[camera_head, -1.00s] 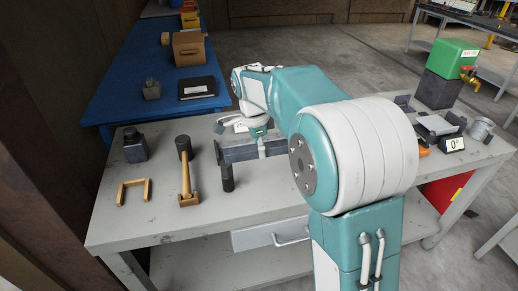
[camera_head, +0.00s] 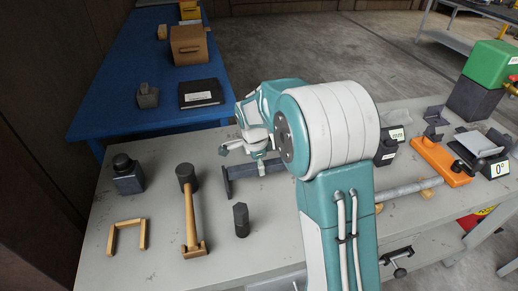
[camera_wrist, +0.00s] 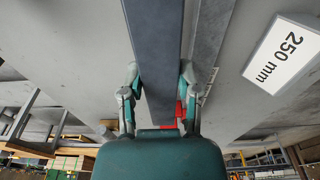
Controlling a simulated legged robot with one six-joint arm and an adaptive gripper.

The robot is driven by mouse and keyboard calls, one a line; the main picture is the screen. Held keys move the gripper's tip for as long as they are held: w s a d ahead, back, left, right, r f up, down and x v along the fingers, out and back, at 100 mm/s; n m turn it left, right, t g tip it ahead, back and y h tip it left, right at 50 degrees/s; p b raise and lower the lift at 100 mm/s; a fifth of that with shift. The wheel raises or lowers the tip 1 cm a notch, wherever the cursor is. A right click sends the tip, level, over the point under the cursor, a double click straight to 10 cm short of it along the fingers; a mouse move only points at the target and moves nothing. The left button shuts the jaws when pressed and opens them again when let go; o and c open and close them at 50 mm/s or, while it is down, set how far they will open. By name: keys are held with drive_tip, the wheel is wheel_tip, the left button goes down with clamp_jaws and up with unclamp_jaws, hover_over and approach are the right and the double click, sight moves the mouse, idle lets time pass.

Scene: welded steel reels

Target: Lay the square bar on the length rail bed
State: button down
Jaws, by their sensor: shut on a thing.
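My gripper (camera_wrist: 157,95) is shut on the square bar (camera_wrist: 157,45), a dark grey-blue bar running up the wrist view between the fingers. A lighter grey rail, seemingly the length rail bed (camera_wrist: 208,40), runs alongside, just right of the bar. I cannot tell whether the bar touches it. A small red part (camera_wrist: 181,112) shows by the right finger. In the head view my gripper (camera_head: 260,160) is at the dark rail bed, whose upright end plate (camera_head: 226,182) stands at its left. My arm hides the right side, and bar and bed are hard to separate there.
A silver rod (camera_head: 410,188) and orange fixture (camera_head: 440,160) lie right.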

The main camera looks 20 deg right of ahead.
sight(260, 184)
drive_tip(key=shift+w+f, duration=0.3)
drive_tip(key=shift+f, duration=1.9)
drive_tip(key=shift+f, duration=0.9)
idle(1.0)
drive_tip(key=shift+c, duration=1.2)
unclamp_jaws()
drive_tip(key=shift+s+f, duration=0.1)
drive_tip(key=shift+f, duration=0.05)
drive_tip(key=shift+r, duration=3.05)
